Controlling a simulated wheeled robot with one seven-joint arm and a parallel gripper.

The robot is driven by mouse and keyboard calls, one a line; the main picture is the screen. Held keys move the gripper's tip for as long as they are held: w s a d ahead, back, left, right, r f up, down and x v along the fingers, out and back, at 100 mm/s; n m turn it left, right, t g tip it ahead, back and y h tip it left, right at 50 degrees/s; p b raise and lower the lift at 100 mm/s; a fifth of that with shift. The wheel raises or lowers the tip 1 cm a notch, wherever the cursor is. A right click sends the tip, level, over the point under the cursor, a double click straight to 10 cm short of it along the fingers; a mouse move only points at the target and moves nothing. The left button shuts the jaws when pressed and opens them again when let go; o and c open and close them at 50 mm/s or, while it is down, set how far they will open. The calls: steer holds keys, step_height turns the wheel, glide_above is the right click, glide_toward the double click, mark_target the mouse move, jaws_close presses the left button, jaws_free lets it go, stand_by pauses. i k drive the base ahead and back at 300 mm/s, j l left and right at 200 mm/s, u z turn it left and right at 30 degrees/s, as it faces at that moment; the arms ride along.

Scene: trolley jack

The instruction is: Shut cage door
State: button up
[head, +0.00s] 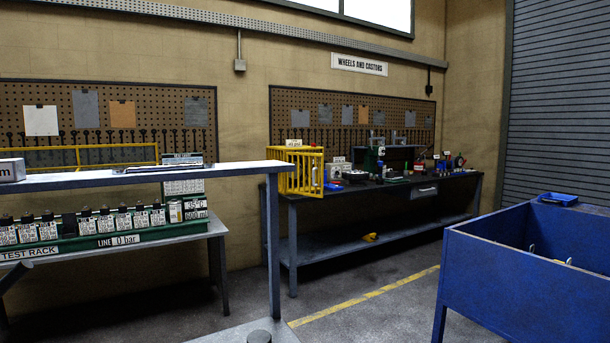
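A small yellow barred cage (287,179) stands at the left end of the far workbench, with a white label on top. A panel of yellow bars (307,174) faces me at its right side. A pale bottle-like item shows beside or behind the bars; I cannot tell which. At this distance I cannot tell whether the cage door is open or shut. My gripper is not in view.
The far workbench (405,187) carries tools and has a lower shelf. A grey raised shelf (230,168) and a test rack (105,236) stand at left. A blue bin (520,275) fills the right front. Floor with a yellow line (365,297) is clear between.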

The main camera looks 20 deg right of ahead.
mark_target(302, 175)
steer(key=i+l+z, duration=0.6)
steer(key=z, duration=0.25)
steer(key=i+l+z, duration=0.4)
steer(key=i+z, duration=0.4)
steer(key=i+u, duration=0.2)
steer(key=i, duration=0.5)
steer(key=i+j+u, duration=0.1)
steer(key=i+u, duration=0.55)
steer(key=u, duration=0.15)
steer(key=i+u, duration=0.4)
steer(key=i+l+u, duration=0.1)
steer(key=i+u, duration=0.35)
steer(key=i, duration=2.5)
steer(key=j+u, duration=0.05)
steer(key=j, duration=0.05)
